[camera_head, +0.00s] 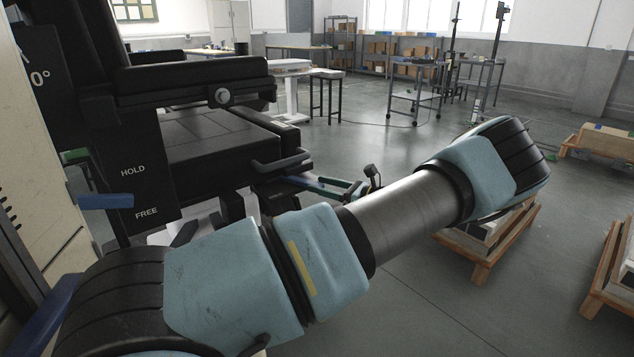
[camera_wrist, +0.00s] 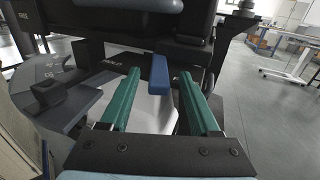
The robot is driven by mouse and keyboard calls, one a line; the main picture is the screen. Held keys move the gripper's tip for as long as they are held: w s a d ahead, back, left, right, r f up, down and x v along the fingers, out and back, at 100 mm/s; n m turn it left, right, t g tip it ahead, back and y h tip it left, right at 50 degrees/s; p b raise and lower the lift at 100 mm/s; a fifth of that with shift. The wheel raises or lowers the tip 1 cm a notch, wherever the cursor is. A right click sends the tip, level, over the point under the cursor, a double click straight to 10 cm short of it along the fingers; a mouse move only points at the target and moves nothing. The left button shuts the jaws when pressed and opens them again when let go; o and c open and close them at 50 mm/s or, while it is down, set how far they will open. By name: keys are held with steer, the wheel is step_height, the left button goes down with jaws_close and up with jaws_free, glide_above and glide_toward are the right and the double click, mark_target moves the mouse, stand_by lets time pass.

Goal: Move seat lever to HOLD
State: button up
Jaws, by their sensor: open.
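In the head view, a black panel (camera_head: 135,120) carries the white words HOLD and, below it, FREE. A blue lever (camera_head: 105,201) crosses the panel between the words, closer to FREE. I cannot tell whether both views show the same lever.
The black padded seat (camera_head: 215,135) and its armrest (camera_head: 195,78) stand close above and behind the panel. A cream cabinet (camera_head: 50,175) is at the left edge. Wooden pallets (camera_head: 485,240) stand at the right. The grey floor (camera_head: 450,300) is open between them.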

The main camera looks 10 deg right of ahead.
steer(key=shift+x, duration=1)
jaws_close()
steer(key=shift+d, duration=0.1)
stand_by(0.7)
